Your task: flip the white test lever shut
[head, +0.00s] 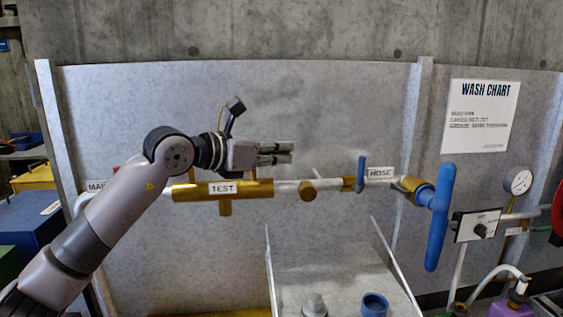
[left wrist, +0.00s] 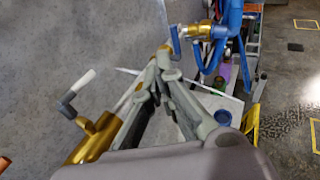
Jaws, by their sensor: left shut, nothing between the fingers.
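The brass fitting labelled TEST (head: 250,189) sits on the pipe along the back panel, with brass stubs on it. In the left wrist view, a white-tipped lever (left wrist: 78,88) on a dark grey elbow stands out from a brass stub beside the brass body (left wrist: 95,140). In the head view this lever does not show clearly; my gripper covers part of that area. My left gripper (head: 290,153) is shut and empty, pointing right, in front of and just above the pipe. Its shut fingers also show in the left wrist view (left wrist: 165,58), apart from the white-tipped lever.
A brass fitting (head: 308,190) with a thin pale rod, a small blue lever (head: 361,174) near the HOSE label, and a large blue handle (head: 440,215) lie rightward.

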